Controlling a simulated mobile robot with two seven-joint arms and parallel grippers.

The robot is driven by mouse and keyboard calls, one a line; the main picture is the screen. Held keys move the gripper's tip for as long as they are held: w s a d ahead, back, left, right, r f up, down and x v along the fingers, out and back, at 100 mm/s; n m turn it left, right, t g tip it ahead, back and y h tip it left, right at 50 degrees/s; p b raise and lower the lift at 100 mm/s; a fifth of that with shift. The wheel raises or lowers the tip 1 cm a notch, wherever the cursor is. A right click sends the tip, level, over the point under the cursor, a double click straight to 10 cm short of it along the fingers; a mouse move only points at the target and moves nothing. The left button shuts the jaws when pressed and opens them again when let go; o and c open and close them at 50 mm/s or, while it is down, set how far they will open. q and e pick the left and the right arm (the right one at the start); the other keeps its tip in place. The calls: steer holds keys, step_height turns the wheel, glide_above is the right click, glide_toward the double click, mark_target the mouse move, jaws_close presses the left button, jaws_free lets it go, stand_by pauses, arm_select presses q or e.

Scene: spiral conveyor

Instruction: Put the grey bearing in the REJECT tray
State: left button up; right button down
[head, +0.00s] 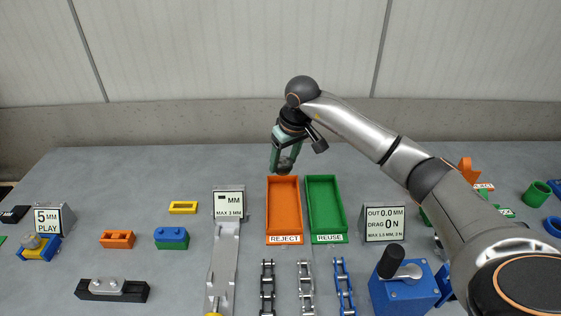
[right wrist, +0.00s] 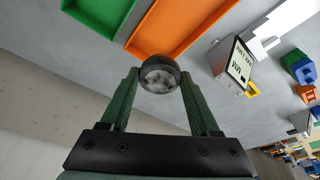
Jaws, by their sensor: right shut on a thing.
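My right gripper (head: 284,168) hangs just behind the far end of the orange REJECT tray (head: 283,208) in the head view. It is shut on the grey bearing (right wrist: 160,76), a dark round piece with a mottled grey face, held between the green fingertips. The bearing also shows small between the fingers in the head view (head: 284,168). In the right wrist view the orange tray (right wrist: 176,52) lies just beyond the bearing, and the tray floor I can see is bare. My left gripper is out of view.
The green REUSE tray (head: 325,208) stands directly right of the orange one. A display sign (head: 229,203) stands left and another sign (head: 384,223) right. Chain strips (head: 306,287) lie in front, with a blue cranked box (head: 404,288) to their right.

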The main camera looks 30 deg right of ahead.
steer(key=shift+d, duration=0.1)
stand_by(0.3)
steer(key=shift+f+b, duration=2.85)
steer(key=shift+f, duration=0.95)
steer(key=shift+f+b, duration=0.5)
steer(key=shift+f, duration=0.15)
steer(key=shift+c, duration=0.2)
jaws_free()
steer(key=shift+r, duration=0.3)
steer(key=v, duration=1.2)
steer(key=shift+b, duration=0.35)
